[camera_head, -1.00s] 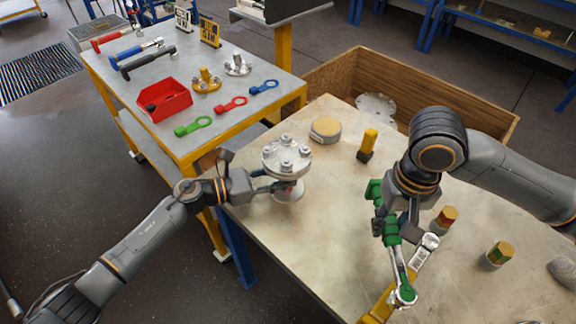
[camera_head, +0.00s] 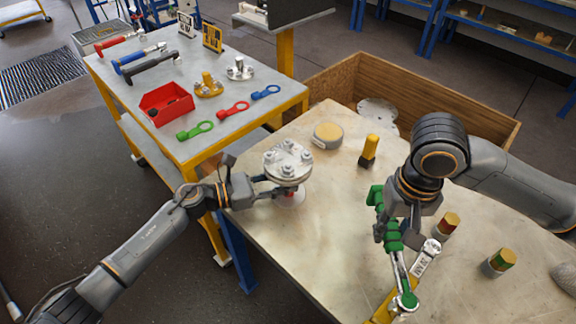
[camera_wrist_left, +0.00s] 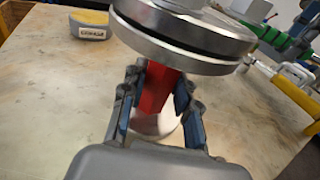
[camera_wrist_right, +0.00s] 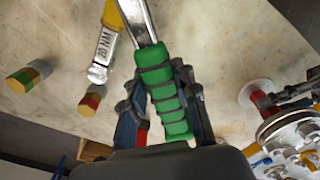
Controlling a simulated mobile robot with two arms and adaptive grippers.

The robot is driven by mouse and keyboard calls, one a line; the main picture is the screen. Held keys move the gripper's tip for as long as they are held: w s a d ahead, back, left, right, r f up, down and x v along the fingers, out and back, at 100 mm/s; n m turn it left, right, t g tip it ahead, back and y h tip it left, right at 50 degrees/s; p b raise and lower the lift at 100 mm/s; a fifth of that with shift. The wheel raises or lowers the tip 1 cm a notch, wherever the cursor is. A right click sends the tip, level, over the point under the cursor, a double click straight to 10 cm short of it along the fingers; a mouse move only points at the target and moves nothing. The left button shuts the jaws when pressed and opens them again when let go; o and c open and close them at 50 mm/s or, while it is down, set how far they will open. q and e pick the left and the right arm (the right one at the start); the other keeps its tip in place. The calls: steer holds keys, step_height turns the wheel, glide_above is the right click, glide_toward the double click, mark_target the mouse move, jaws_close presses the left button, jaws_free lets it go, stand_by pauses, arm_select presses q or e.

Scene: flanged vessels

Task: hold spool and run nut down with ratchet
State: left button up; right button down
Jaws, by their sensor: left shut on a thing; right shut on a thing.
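The flanged spool (camera_head: 288,162) stands upright on the bench, with bolts and nuts around its top flange. My left gripper (camera_head: 272,187) is shut on its neck under the top flange; the left wrist view shows the fingers on both sides of the red neck (camera_wrist_left: 157,90). My right gripper (camera_head: 386,222) is shut on the green handle of the ratchet (camera_wrist_right: 165,92), seen also in the right wrist view. The ratchet's head (camera_head: 406,301) points toward the front of the bench, apart from the spool. A yellow tool marked 20 NM (camera_head: 425,258) lies beside it.
A side table holds a red bin (camera_head: 166,104) and coloured ring wrenches. Bare bench lies between spool and ratchet.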

stand_by(0.3)
steer(key=shift+w+a+r+n, duration=0.2)
steer(key=shift+a+r+n, duration=0.15)
steer(key=shift+n, duration=0.45)
steer(key=w+a+r+m, duration=0.1)
steer(key=a+r+m, duration=0.55)
steer(key=m, duration=1.05)
steer(key=w+a+r+m, duration=0.1)
steer(key=a+r+m, duration=0.5)
steer(key=m, duration=1.1)
steer(key=shift+n, duration=0.5)
steer(key=shift+a+f, duration=0.25)
steer(key=shift+f, duration=1)
steer(key=shift+a+f, duration=0.25)
steer(key=shift+f, duration=0.95)
